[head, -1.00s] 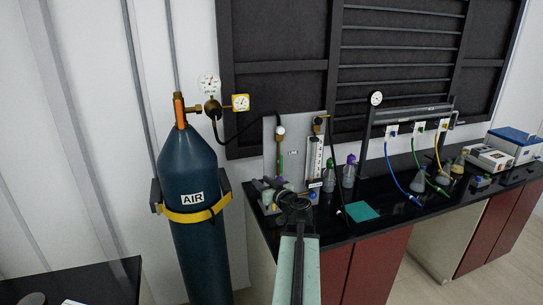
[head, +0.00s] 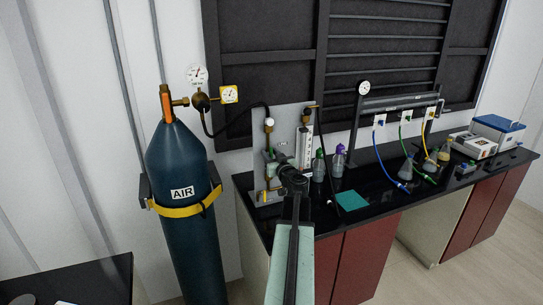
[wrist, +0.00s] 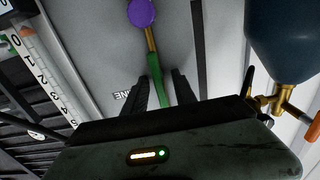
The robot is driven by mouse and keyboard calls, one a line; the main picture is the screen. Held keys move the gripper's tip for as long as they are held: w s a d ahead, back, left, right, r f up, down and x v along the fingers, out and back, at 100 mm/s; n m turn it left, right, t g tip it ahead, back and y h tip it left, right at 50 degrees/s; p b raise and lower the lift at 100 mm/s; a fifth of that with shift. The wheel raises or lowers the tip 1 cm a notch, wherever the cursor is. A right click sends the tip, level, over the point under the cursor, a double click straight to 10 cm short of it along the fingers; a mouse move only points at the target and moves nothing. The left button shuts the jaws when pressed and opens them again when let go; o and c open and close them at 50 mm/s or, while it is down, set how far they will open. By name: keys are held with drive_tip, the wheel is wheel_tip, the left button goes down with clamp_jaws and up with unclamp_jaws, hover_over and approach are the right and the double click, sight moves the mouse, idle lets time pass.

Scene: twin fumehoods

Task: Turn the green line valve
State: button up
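My gripper (head: 275,160) reaches toward a pale upright panel (head: 262,150) beside the air cylinder. In the wrist view its two dark fingers (wrist: 168,88) stand apart. A green tube section (wrist: 155,82) shows between them, with a brass stem and a purple round part (wrist: 141,13) beyond. I cannot tell whether the fingers touch the green part. My arm hides part of the panel's lower fittings in the head view. Farther right, a green hose (head: 407,146) hangs from a white outlet (head: 405,117) on the rack, between a blue and a yellow hose.
A blue AIR cylinder (head: 181,165) with a yellow strap and gauges (head: 197,76) stands left of the panel. A flowmeter scale (head: 306,150), bottles with green and purple caps (head: 339,160) and a teal sheet (head: 351,201) are close by on the black bench (head: 385,200).

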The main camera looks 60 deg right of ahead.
clamp_jaws()
drive_tip(key=shift+s+a, duration=0.1)
drive_tip(key=shift+s, duration=0.05)
drive_tip(key=shift+m, duration=1.9)
drive_tip(key=m, duration=0.5)
drive_tip(key=shift+d, duration=0.25)
drive_tip(key=shift+d+f+m+b, duration=0.1)
drive_tip(key=shift+f+m+b, duration=0.1)
drive_tip(key=shift+m, duration=2.1)
drive_tip(key=shift+f+m+b, duration=0.1)
drive_tip(key=shift+m+b, duration=0.05)
drive_tip(key=shift+m, duration=2.15)
